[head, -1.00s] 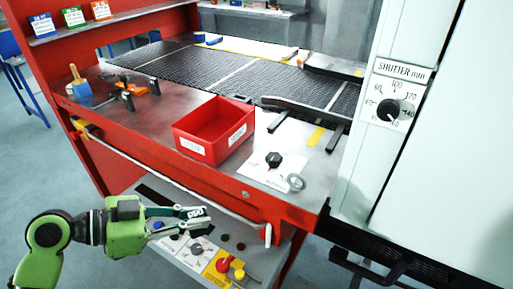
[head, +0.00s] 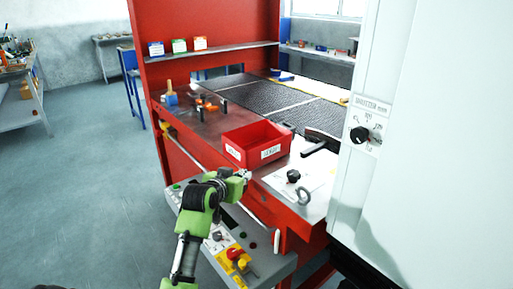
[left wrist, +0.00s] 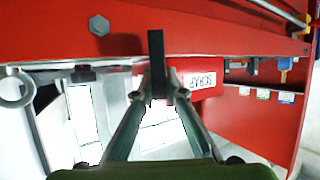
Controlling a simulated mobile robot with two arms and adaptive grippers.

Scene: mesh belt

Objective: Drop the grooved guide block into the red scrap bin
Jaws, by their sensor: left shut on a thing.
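The red scrap bin (head: 234,152) stands on the bench near its front edge, open at the top, with white labels on its walls. Its SCRAP label (left wrist: 200,79) shows in the left wrist view. My left gripper (head: 245,174) is just in front of and below the bin, by the bench's front edge. In the left wrist view its fingers (left wrist: 157,86) are shut on a narrow dark piece, apparently the grooved guide block (left wrist: 156,50), seen nearly edge-on. Its groove cannot be made out. My right gripper is not in view.
A black knob (head: 293,176) and a grey ring (head: 304,196) are right of the bin. Orange-and-black clamps (head: 208,104) lie behind left. A control panel (head: 208,248) juts out below the bench. A pale cabinet (head: 430,150) blocks the right. Floor at left is clear.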

